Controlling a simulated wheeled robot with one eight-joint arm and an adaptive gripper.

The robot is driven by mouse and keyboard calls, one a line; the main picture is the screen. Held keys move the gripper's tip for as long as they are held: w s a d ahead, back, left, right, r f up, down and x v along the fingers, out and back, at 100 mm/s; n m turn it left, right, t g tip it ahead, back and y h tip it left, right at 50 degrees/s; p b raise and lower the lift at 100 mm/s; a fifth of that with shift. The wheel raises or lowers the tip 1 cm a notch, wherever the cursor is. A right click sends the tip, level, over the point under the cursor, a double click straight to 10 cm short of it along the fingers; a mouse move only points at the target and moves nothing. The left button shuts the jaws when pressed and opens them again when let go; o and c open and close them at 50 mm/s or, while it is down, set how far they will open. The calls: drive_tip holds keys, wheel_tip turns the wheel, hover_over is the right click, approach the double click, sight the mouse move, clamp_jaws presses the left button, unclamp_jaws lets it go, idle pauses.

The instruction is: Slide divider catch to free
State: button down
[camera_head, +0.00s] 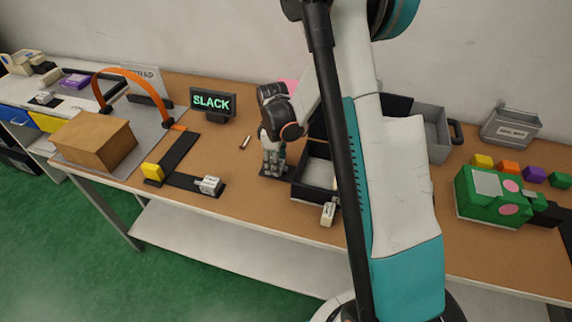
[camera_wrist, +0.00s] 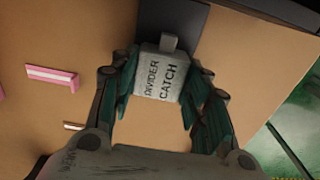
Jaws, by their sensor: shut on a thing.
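The divider catch (camera_wrist: 160,80) is a pale grey block lettered DIVIDER CATCH, with a small tab at its top. In the wrist view it sits between the two dark green fingers of my gripper (camera_wrist: 158,92), which are closed on its sides. A dark plate (camera_wrist: 172,18) lies just beyond it. In the head view my gripper (camera_head: 273,160) points down at the left side of a black-edged open tray (camera_head: 318,174), and its fingers hide the catch there.
A small display (camera_head: 212,102) reading SLACK stands behind left. A white block (camera_head: 328,213) is at the tray's front. A green case (camera_head: 490,198) stands at right. Bench between display and tray is mostly clear.

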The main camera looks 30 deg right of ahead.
sight(272, 162)
drive_tip(key=shift+w+a, duration=0.4)
drive_tip(key=shift+w, duration=0.05)
drive_tip(key=c, duration=0.9)
unclamp_jaws()
drive_tip(key=shift+a, duration=0.1)
wheel_tip(272, 162, up, 12)
